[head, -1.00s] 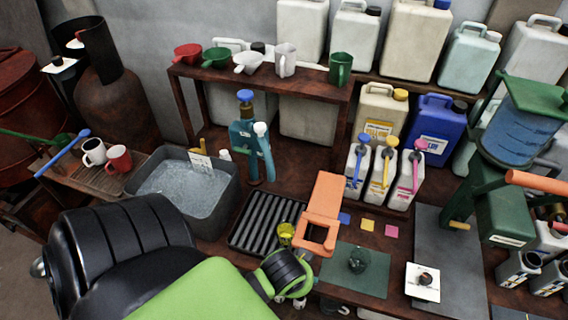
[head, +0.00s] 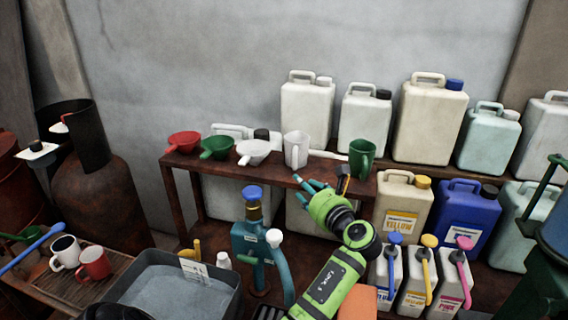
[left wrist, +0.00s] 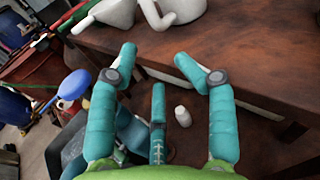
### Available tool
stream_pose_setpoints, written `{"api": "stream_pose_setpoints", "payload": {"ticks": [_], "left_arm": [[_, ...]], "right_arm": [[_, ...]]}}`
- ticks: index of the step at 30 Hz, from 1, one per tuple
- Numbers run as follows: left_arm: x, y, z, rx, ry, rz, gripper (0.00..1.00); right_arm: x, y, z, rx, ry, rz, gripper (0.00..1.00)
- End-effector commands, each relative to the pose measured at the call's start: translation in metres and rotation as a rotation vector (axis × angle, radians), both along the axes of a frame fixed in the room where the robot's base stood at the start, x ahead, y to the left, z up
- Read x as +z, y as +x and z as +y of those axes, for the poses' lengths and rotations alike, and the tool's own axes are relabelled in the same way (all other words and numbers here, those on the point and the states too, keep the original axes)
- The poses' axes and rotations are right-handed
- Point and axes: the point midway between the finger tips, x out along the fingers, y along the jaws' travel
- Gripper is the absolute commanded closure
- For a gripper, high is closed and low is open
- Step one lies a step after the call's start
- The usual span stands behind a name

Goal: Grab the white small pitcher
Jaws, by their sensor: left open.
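The white small pitcher (head: 296,150) stands upright on the raised wooden shelf, between a white funnel (head: 253,152) and a green pitcher (head: 362,158). My left gripper (head: 313,185), with teal fingers, is at the shelf's front edge, just below and in front of the white pitcher. It is open and empty, apart from the pitcher. In the left wrist view the open fingers (left wrist: 155,58) point toward the shelf edge. The lower part of the white pitcher (left wrist: 183,8) with its handle shows beyond them, cut off by the top edge. My right gripper is not in view.
The shelf (head: 225,172) also holds a red funnel (head: 184,142) and a green funnel (head: 216,147). Large jugs (head: 430,120) stand behind to the right. A teal pump with a blue cap (head: 253,193) stands below the shelf, left of my arm.

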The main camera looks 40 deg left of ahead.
Motion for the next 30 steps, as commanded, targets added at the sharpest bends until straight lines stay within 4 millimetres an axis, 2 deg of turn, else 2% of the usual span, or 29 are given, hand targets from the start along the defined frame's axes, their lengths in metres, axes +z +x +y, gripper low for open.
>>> {"api": "stream_pose_setpoints", "payload": {"ticks": [2,4,10,14,16,21,29,30], "left_arm": [[0.01,0.004,0.005,0.019,0.058,0.047,0.51],[0.017,0.006,0.008,0.027,0.086,0.076,0.51],[0.024,0.012,0.027,0.031,0.099,0.089,0.51],[0.031,0.017,0.043,0.031,0.098,0.089,0.51],[0.033,0.02,0.054,0.029,0.098,0.09,0.51],[0.028,0.026,0.071,0.028,0.096,0.088,0.51],[0.026,0.027,0.072,0.027,0.095,0.085,0.51],[0.026,0.027,0.072,0.027,0.095,0.085,0.67]], "right_arm": [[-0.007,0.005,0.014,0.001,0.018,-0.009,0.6],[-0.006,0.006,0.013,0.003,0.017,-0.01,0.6],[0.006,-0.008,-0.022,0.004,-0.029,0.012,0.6],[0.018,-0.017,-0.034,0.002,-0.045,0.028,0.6],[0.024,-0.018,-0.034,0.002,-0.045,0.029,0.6],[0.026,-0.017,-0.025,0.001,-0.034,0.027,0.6],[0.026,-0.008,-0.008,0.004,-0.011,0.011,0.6],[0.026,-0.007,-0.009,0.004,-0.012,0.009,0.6]]}}
